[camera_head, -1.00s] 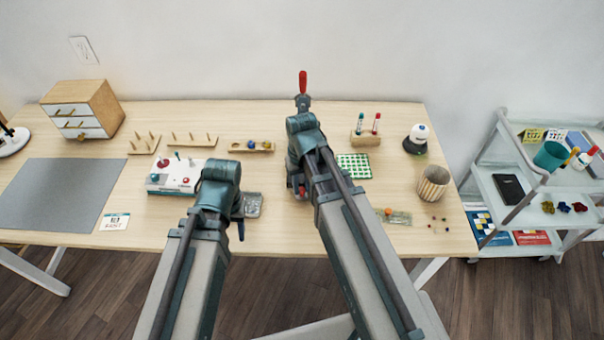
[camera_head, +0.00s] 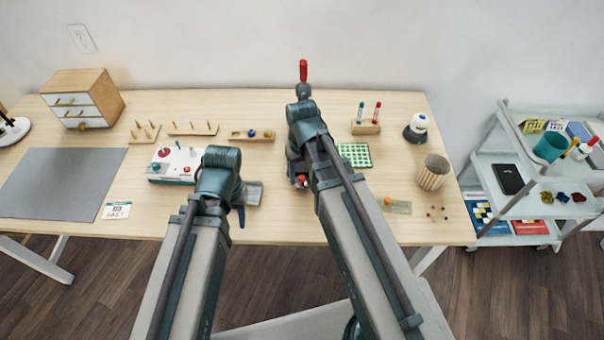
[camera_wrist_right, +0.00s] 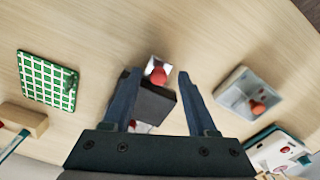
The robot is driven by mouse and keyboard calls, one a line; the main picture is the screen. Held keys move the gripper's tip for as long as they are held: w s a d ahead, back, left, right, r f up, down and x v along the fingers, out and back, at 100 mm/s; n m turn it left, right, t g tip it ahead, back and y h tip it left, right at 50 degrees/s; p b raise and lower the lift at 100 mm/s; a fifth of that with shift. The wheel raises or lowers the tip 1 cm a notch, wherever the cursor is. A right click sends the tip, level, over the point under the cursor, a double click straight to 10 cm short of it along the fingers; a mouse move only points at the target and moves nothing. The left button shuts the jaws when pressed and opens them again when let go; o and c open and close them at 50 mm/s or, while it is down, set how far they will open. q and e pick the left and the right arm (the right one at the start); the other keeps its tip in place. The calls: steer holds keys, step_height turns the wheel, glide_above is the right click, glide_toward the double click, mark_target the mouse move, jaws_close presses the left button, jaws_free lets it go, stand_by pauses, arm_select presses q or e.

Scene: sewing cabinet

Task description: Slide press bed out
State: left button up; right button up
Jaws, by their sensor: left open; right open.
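The press (camera_head: 293,166) is a dark device near the middle of the table, with a red-handled lever (camera_head: 303,70) rising behind it. My right arm hides most of it. In the right wrist view, its dark body (camera_wrist_right: 157,106) lies between the fingers of my right gripper (camera_wrist_right: 159,74), and a small pale plate with a red knob (camera_wrist_right: 158,74), apparently the press bed, shows near the fingertips. The fingers are apart, with no visible grip on the knob. My left gripper (camera_head: 240,214) is open beside the grey metal tray (camera_head: 254,194), largely hidden by its arm.
A white machine with red knobs (camera_head: 168,180) stands left of my left arm. A green gridded card (camera_head: 355,155), a striped cup (camera_head: 433,174) and small beads lie to the right. A grey mat (camera_head: 58,185) covers the left of the table. A cart (camera_head: 480,190) stands at right.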

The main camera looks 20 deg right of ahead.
arm_select(q)
step_height(320, 180, up, 13)
steer(key=p, duration=1.2)
steer(key=shift+p, duration=0.3)
arm_select(e)
step_height(320, 180, up, 13)
steer(key=s+a+n+h, duration=0.1)
steer(key=s+a+n, duration=0.1)
steer(key=s+a, duration=0.7)
steer(key=shift+s+r+n, duration=0.15)
steer(key=shift+s+n, duration=0.1)
steer(key=shift+n, duration=0.05)
arm_select(q)
steer(key=shift+d, duration=0.1)
